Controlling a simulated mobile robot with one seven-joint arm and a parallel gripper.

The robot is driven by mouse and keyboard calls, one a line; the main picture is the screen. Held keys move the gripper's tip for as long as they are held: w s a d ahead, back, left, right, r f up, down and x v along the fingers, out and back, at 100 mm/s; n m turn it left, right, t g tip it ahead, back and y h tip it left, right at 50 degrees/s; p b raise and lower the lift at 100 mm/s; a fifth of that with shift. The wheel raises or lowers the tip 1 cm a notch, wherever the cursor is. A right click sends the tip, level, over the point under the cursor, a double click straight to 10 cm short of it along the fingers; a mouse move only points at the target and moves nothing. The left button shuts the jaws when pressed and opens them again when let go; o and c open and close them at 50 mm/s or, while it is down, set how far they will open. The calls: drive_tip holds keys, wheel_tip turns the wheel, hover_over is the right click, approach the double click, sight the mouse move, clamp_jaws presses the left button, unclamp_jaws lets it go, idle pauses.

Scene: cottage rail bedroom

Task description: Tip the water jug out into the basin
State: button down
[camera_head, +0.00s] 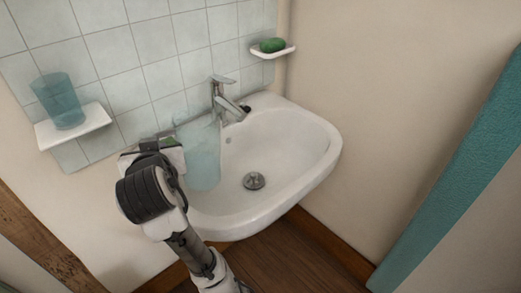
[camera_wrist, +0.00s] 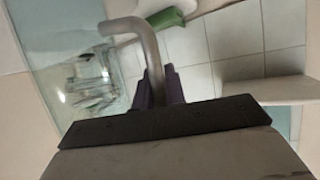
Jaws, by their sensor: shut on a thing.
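The water jug (camera_head: 201,155) is a clear, pale teal vessel over the left side of the white basin (camera_head: 310,150), left of the tap. It looks close to upright in the head view. My gripper (camera_head: 170,150) is at the jug's left side. In the wrist view, the jug (camera_wrist: 70,45) fills the left, and its grey curved handle (camera_wrist: 150,50) runs down between the fingers of my gripper (camera_wrist: 160,88), which are shut on it. The basin's round drain (camera_head: 254,181) shows bare. I cannot tell the water level in the jug.
A chrome tap (camera_head: 228,105) stands at the basin's back, close to the jug's right. A teal tumbler (camera_head: 60,102) stands on a white wall shelf (camera_head: 75,128) at left. Green soap (camera_head: 272,45) sits on a small dish (camera_head: 274,52). A teal panel (camera_head: 450,175) is at right.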

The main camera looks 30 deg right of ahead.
sight(189, 113)
drive_tip(key=d+r+m+y+p, duration=0.1)
drive_tip(key=r+p, duration=0.1)
drive_tip(key=d+r+m+y+p, duration=0.1)
drive_tip(key=d+r+m+p, duration=0.1)
drive_tip(key=p, duration=0.1)
drive_tip(key=shift+s, duration=0.1)
drive_tip(key=shift+d+y, duration=0.25)
drive_tip(key=shift+y, duration=0.15)
drive_tip(key=shift+s+d+f+m+y+b, duration=0.1)
drive_tip(key=shift+d+f+m+y+b, duration=0.25)
drive_tip(key=shift+d+m, duration=0.25)
drive_tip(key=shift+d+r+m+y+p, duration=0.25)
drive_tip(key=shift+d+r+m+p, duration=0.1)
drive_tip(key=shift+d+m+p, duration=0.1)
drive_tip(key=shift+s+d+r+m+y, duration=0.1)
drive_tip(key=shift+d+r+m+y, duration=0.35)
drive_tip(key=shift+d+m+y, duration=0.25)
drive_tip(key=shift+s+d+r+m+t+y, duration=0.1)
drive_tip(key=shift+d+r+m+t+y, duration=0.15)
drive_tip(key=shift+d+m, duration=0.25)
drive_tip(key=shift+d+r+m+t+y, duration=0.1)
drive_tip(key=shift+d+m+t+y, duration=0.05)
drive_tip(key=shift+d+m+y, duration=0.25)
drive_tip(key=shift+d+r+m+b, duration=0.1)
drive_tip(key=shift+d+m+b, duration=0.15)
drive_tip(key=shift+d+b, duration=0.15)
